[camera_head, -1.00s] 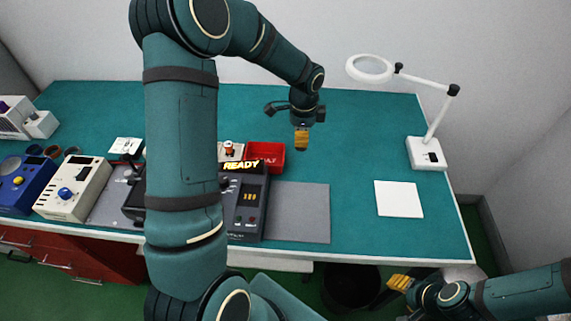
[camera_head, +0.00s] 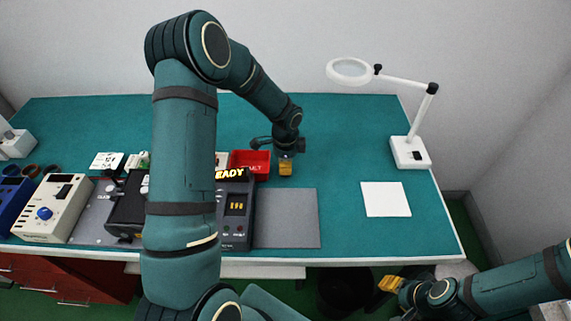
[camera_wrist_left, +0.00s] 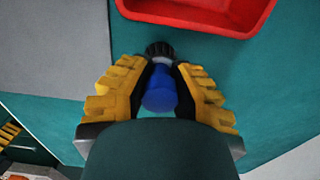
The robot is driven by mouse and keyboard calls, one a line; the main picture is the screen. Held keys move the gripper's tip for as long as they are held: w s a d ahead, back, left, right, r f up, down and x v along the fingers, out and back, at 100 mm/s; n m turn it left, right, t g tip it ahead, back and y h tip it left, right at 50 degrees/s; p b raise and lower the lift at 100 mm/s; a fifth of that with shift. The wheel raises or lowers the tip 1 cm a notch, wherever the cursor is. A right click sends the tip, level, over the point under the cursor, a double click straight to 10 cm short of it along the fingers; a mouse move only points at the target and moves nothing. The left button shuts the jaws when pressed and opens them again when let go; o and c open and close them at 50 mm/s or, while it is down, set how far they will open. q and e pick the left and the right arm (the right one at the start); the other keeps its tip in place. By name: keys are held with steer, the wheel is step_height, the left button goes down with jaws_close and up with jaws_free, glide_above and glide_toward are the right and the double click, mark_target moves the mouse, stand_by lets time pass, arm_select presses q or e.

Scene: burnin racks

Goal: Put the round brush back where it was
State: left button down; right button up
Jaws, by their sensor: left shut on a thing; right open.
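The round brush (camera_wrist_left: 160,90) shows in the left wrist view, with a blue handle and a dark bristle end. My left gripper (camera_wrist_left: 158,85) is shut on it, with a yellow finger on each side. In the head view my left gripper (camera_head: 285,167) is over the teal table, just right of the red tray (camera_head: 262,170); the brush cannot be made out there. The tray's rim also shows at the top of the left wrist view (camera_wrist_left: 200,25). My right gripper (camera_head: 390,285) is open and empty, in front of the table's front edge at the lower right.
A dark device reading READY (camera_head: 236,215) stands left of a grey mat (camera_head: 287,218). A white sheet (camera_head: 386,199) and a magnifier lamp (camera_head: 409,152) are on the right. A cream device (camera_head: 52,208) stands at left.

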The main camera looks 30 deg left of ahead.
arm_select(q)
steer(key=shift+f, duration=0.1)
steer(key=shift+f, duration=0.15)
steer(key=c, duration=1)
jaws_free()
steer(key=shift+r, duration=0.45)
step_height(320, 180, up, 12)
steer(key=shift+f+p, duration=0.2)
steer(key=shift+p, duration=0.35)
